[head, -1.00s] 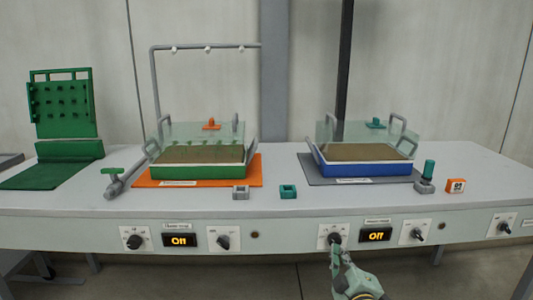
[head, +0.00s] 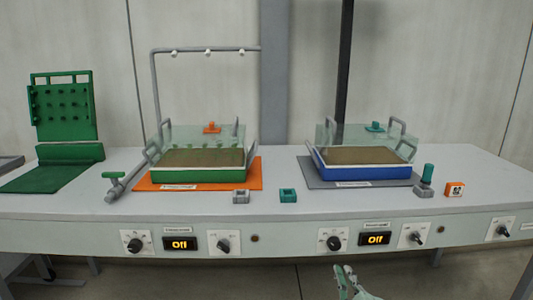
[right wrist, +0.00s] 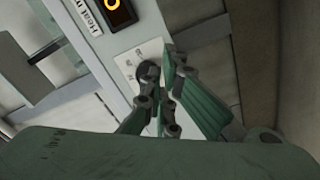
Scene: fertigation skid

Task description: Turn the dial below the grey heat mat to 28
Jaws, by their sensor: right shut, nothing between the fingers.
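The grey heat mat (head: 308,176) lies on the right half of the bench, under a blue tray (head: 366,173) with brown fill and a clear cover. Below it on the front panel is a dark round dial (head: 333,243) on a white plate, left of a display (head: 376,239) reading Off. In the right wrist view the dial (right wrist: 150,72) is partly behind the fingers. My right gripper (head: 344,268) is shut and empty, just below the dial plate and apart from the dial in the head view. The dial's pointer setting is too small to read. My left gripper is not in view.
An orange mat (head: 257,176) with a green tray (head: 200,173) sits to the left, with its own Off display (head: 182,244). Other knobs (head: 416,236) line the panel. A teal-topped post (head: 427,177) and an orange numbered block (head: 455,189) stand at the right.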

